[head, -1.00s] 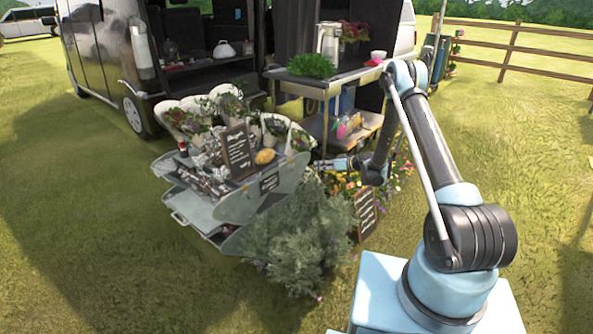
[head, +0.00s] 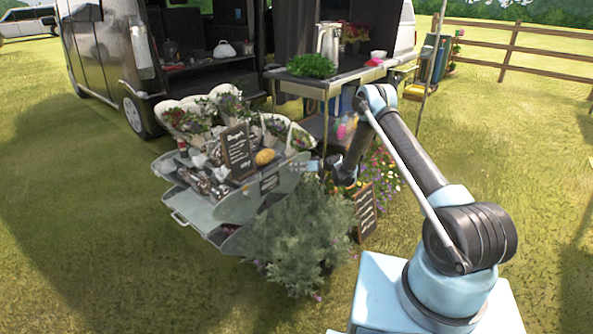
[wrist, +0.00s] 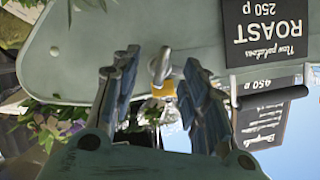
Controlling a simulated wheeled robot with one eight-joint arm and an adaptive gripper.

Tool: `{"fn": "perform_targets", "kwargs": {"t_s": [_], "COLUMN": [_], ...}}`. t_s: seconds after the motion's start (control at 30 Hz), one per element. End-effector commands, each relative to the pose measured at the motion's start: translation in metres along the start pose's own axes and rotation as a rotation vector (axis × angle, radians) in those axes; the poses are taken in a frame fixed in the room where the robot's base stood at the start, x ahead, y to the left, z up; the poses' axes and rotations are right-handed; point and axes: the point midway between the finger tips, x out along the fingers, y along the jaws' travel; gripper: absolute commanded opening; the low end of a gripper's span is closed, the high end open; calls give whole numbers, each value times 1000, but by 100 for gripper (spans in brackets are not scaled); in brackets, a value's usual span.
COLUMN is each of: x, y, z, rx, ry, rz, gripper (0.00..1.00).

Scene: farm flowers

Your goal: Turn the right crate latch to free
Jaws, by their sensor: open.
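The right crate latch (wrist: 160,65) shows in the wrist view as a small silver metal piece on the grey-green crate panel (wrist: 85,75), with a yellow-orange part just below it. My gripper (wrist: 157,75) is open, with one blue finger on each side of the latch. I cannot tell whether the fingers touch it. In the head view my gripper (head: 314,166) is at the right end of the grey-green crate stand (head: 238,207). The latch is too small to make out there.
A black price sign (wrist: 265,30) hangs on the panel, upside down in the wrist view. A leafy grey-green bush (head: 295,240) and a chalkboard (head: 364,212) stand below my arm. A steel table (head: 330,85) is behind. Grass at the left is open.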

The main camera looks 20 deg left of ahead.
Motion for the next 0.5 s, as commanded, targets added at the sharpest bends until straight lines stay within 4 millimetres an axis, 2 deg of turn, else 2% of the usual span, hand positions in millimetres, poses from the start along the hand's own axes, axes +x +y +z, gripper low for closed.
{"fn": "perform_targets", "kwargs": {"t_s": [0.17,0.47,0.5], "x": [12,14,14], "y": [-1,0,0], "z": [0,0,0], "rx": [-1,-1,-1], "ry": [-1,0,0], "rz": [-1,-1,-1], "gripper": [41,41,37]}}
